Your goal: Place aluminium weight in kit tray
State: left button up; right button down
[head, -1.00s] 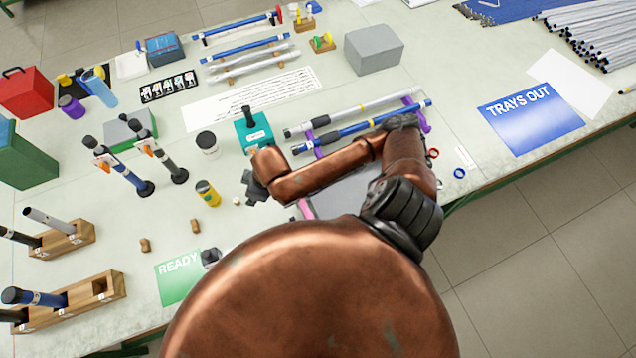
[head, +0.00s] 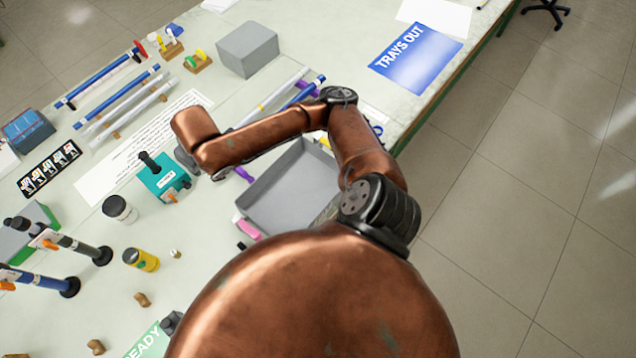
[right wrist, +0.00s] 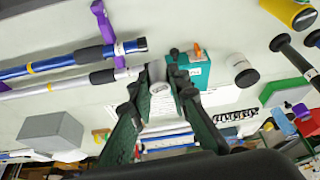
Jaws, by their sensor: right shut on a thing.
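The aluminium weight (right wrist: 157,72) is a short silvery cylinder between the fingertips of my right gripper (right wrist: 156,88) in the right wrist view. The green-padded fingers are shut on it. In the head view the copper right forearm hides the weight and most of that gripper, which is beside the teal box. The kit tray (head: 262,213) is a shallow grey tray below the forearm in the head view, and the visible part of its floor is bare. The gripper is outside the tray, beyond its left side. My left gripper is not in view.
A teal box (head: 165,178) stands close by the gripper. A white jar with a dark lid (head: 120,209) and a yellow canister (head: 141,259) stand further left. Rods (head: 268,99) lie behind the tray. A grey block (head: 247,49) is at the back. The table edge is at right.

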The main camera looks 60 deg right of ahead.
aim_at(297, 197)
jog(key=z, duration=0.7)
jog(key=k, duration=0.45)
jog(key=u, duration=0.35)
